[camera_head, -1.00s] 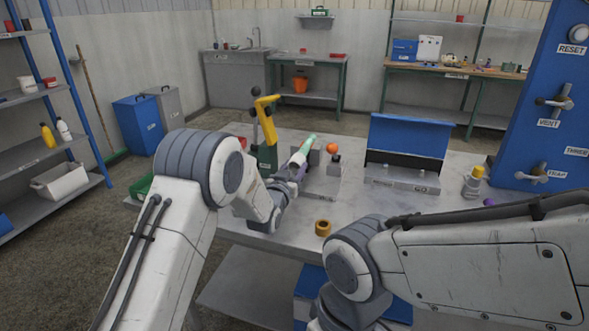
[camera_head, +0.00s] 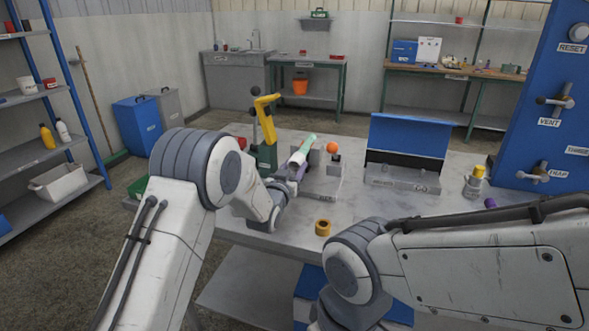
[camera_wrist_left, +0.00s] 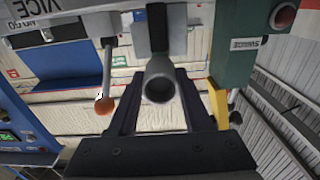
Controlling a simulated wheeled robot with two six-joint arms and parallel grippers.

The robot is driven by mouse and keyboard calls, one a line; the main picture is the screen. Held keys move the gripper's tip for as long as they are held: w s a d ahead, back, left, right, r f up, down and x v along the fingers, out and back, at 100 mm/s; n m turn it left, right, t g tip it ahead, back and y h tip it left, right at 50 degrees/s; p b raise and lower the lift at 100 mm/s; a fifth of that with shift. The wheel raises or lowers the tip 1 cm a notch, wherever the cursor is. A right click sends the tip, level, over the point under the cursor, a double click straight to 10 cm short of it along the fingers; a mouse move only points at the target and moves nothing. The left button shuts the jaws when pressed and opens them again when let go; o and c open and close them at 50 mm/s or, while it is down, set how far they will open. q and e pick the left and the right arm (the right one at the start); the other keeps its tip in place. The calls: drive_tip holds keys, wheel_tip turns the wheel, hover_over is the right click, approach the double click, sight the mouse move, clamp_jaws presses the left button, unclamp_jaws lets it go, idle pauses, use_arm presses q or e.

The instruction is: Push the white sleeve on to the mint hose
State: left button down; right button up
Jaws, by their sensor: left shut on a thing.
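The mint hose (camera_head: 308,143) slants up from the grey fixture on the table in the head view. The white sleeve (camera_head: 298,158) sits in line with it at its lower, near end. My left gripper (camera_head: 295,168) is shut on the sleeve, with its purple fingers partly hidden by my wrist. In the left wrist view the sleeve (camera_wrist_left: 160,82) shows its round open end between the two dark fingers of my left gripper (camera_wrist_left: 156,98). The mint hose is hidden there, and I cannot tell how far the sleeve covers it. My right gripper is out of view.
An orange ball-ended handle (camera_head: 333,148) stands just right of the hose. A yellow-armed green stand (camera_head: 265,125) is close on the left. An orange tape ring (camera_head: 323,228) lies in front. A blue-lidded box (camera_head: 408,140) is farther right.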

use_arm(q)
drive_tip(key=shift+w+d, duration=0.1)
drive_tip(key=shift+w, duration=0.35)
idle(0.6)
drive_tip(key=shift+b, duration=0.55)
drive_tip(key=shift+w+d+b, duration=0.2)
drive_tip(key=shift+w+b, duration=0.15)
drive_tip(key=shift+w, duration=0.25)
idle(1.0)
drive_tip(key=shift+w+d+r, duration=0.1)
drive_tip(key=shift+w, duration=0.15)
drive_tip(key=shift+c, duration=1.3)
unclamp_jaws()
drive_tip(key=b+v, duration=0.1)
drive_tip(key=v, duration=0.9)
drive_tip(key=shift+s, duration=0.25)
